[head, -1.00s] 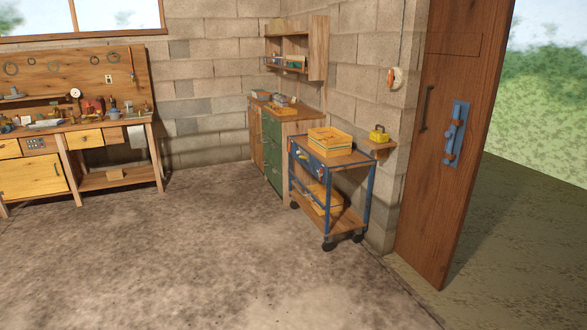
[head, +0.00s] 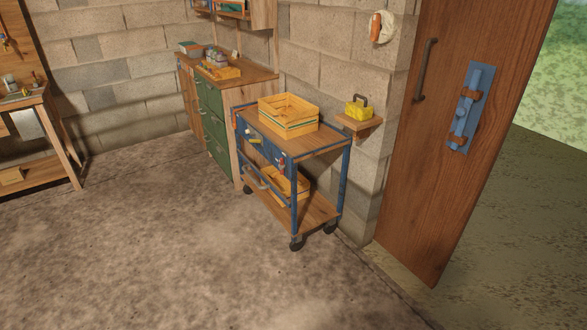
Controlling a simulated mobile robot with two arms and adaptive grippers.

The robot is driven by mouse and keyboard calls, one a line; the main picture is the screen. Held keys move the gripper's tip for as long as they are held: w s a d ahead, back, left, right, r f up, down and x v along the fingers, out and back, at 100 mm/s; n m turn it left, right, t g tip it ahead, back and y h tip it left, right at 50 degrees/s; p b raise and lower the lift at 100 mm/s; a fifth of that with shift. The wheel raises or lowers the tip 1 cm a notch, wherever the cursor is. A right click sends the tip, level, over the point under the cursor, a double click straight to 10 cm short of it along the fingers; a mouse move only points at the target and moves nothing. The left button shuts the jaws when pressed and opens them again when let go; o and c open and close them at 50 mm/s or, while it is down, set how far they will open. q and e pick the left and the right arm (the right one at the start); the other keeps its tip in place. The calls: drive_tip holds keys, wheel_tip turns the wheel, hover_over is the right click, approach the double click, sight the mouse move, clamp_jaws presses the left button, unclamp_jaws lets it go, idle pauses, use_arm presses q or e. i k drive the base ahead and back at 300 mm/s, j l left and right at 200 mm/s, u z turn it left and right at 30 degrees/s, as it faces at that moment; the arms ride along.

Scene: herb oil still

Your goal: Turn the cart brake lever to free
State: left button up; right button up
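The cart (head: 319,218) stands on the floor against the block wall, left of the wooden door. It has a blue frame, a wooden top and a wooden lower shelf, on dark castors. A blue panel (head: 265,151) on its front carries a small yellow part (head: 253,140) and a small red and white part (head: 282,160). Which of these is the brake lever, and how it is set, is too small to tell. Neither of my grippers is in view.
A wooden crate (head: 288,113) sits on the cart top; another (head: 284,183) is on its lower shelf. A green cabinet (head: 215,128) stands left of the cart. A yellow box (head: 358,109) rests on a wall shelf. The door (head: 425,190) stands open. The floor in front is clear.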

sight(281, 166)
drive_tip(key=i+j+u, duration=0.2)
drive_tip(key=i+j, duration=1.8)
drive_tip(key=i, duration=0.15)
